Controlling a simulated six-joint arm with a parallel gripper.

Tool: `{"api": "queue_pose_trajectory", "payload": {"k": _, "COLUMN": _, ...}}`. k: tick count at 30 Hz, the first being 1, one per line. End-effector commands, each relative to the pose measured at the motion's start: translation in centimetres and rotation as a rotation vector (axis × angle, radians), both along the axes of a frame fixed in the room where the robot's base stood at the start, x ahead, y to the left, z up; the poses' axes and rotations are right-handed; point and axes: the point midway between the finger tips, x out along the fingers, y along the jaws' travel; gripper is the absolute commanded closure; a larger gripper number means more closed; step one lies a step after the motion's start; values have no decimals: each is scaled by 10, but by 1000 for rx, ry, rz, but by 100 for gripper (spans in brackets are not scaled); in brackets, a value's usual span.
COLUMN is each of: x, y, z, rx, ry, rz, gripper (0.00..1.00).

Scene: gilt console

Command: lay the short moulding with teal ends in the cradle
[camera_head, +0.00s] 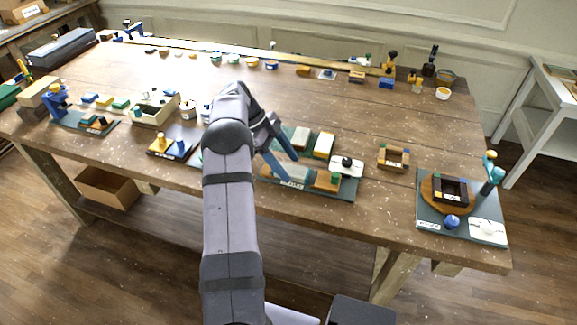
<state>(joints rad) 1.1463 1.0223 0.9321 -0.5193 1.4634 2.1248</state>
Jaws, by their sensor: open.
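My gripper (291,169) is open, with its two blue-grey fingers reaching down over a dark teal board (345,190) near the front middle of the table. A pale grey-teal block (294,174) lies at the fingertips; I cannot tell whether they touch it. An orange-tan block (327,181) stands to its right, and a pale tan-sided block (323,145) lies behind. None is clear enough to name as the short moulding with teal ends. I cannot tell for certain which fixture is the cradle. My arm hides part of the board's left side.
A small wooden frame (393,158) lies right of the board. A wooden box (155,108) stands left. The table's middle is largely clear.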

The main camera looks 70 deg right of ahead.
Motion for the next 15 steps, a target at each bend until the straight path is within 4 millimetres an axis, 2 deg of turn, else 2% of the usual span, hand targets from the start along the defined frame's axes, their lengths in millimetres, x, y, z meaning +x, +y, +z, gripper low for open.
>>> {"api": "queue_pose_trajectory", "payload": {"k": 9, "x": 23, "y": 0, "z": 32, "rx": -4, "ry": -2, "rz": 0, "gripper": 40}}
{"api": "queue_pose_trajectory", "payload": {"k": 15, "x": 30, "y": 0, "z": 45, "rx": -1, "ry": 0, "rz": 0, "gripper": 40}}
